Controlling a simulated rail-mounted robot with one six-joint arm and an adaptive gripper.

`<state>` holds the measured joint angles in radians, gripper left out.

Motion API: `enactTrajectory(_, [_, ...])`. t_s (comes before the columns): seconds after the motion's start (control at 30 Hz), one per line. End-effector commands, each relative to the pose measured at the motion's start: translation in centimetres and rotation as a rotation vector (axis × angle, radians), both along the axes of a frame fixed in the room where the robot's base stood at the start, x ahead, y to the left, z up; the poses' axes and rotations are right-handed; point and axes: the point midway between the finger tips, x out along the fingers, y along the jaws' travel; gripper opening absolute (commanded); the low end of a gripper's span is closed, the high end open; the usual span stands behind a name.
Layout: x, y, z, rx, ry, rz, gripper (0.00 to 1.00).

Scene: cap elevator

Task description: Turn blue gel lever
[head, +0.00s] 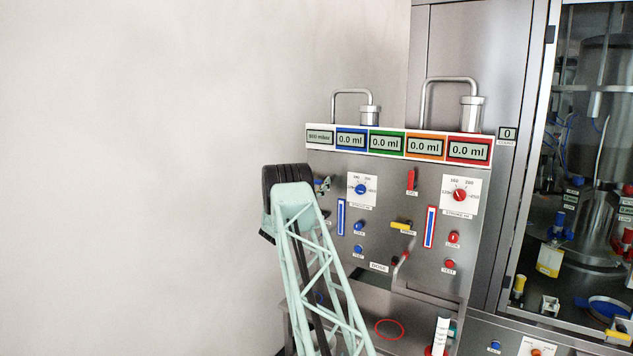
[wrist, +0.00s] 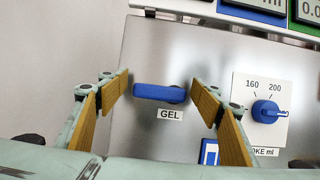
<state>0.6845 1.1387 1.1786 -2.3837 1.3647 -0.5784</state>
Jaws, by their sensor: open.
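The blue gel lever (wrist: 160,93) shows in the wrist view, lying nearly horizontal on the grey panel above a white GEL label (wrist: 170,114). My gripper (wrist: 166,92) is open, with one finger to the left of the lever and one to its right. I cannot tell how deep the fingertips reach toward the panel. In the head view, my gripper (head: 318,184) is at the panel's upper left edge, mostly hidden behind my arm. The lever is not clearly visible there.
A blue stroke dial (wrist: 265,111) sits right of the gel lever; it also shows in the head view (head: 361,189). Digital displays (head: 386,143) run along the panel top. A red lever (head: 411,179) and yellow lever (head: 401,225) are further right. Free room lies left of the panel.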

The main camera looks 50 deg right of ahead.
Motion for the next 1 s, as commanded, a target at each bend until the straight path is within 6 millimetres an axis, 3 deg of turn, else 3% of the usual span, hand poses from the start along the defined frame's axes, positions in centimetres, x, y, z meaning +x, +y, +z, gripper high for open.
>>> enactTrajectory(0.47, [0.02,-0.65,0.26,0.0,0.0,0.0,0.59])
enactTrajectory(0.73, [0.01,-0.63,0.25,0.0,0.0,0.0,0.35])
enactTrajectory(1.0, [0.03,-0.62,0.25,0.001,-0.008,0.0,0.35])
